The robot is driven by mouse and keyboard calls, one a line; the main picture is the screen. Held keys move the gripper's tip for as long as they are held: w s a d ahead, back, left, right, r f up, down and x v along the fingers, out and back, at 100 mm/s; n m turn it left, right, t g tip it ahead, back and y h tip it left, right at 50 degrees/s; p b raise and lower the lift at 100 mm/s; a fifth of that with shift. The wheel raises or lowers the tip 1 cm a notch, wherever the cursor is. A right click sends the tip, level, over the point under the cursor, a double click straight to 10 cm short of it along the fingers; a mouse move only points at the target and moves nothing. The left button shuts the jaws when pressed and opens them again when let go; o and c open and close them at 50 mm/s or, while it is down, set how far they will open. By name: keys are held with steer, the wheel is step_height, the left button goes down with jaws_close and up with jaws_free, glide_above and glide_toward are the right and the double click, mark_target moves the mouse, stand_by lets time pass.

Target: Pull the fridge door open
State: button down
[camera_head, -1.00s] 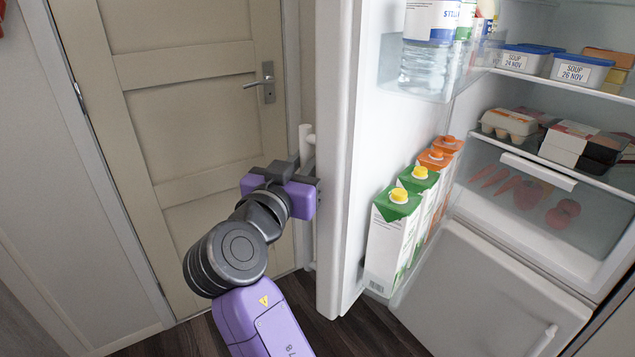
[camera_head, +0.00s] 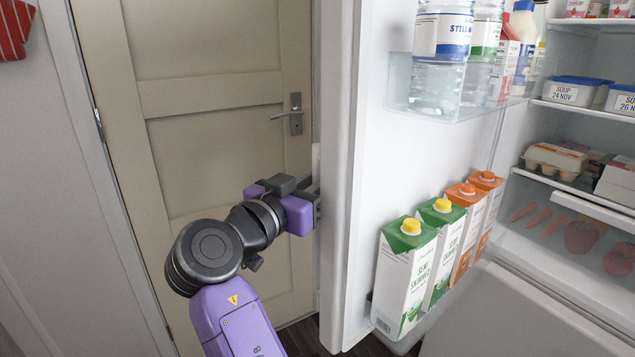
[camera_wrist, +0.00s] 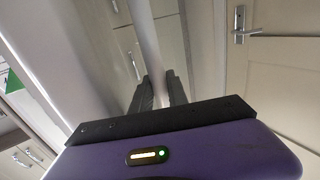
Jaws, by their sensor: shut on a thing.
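The white fridge door (camera_head: 375,150) stands wide open in the head view, with its inner shelves facing right. My gripper (camera_head: 312,190) is at the outer side of the door, left of its edge, shut on the door's handle. In the wrist view the pale bar handle (camera_wrist: 146,40) runs down between the two dark fingers of my gripper (camera_wrist: 158,90). In the head view the handle is mostly hidden behind the door edge and my gripper. The fridge interior (camera_head: 570,120) shows at the right.
The door shelves hold water bottles (camera_head: 440,45) and several cartons (camera_head: 405,275). Soup tubs (camera_head: 575,92) and an egg box (camera_head: 555,160) sit inside the fridge. A closed beige room door (camera_head: 215,120) with a metal lever (camera_head: 291,114) stands close behind my gripper.

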steer(key=shift+f, duration=0.1)
steer(key=c, duration=1.3)
jaws_free()
steer(key=v, duration=0.7)
steer(key=shift+s, duration=0.4)
steer(key=shift+a, duration=0.1)
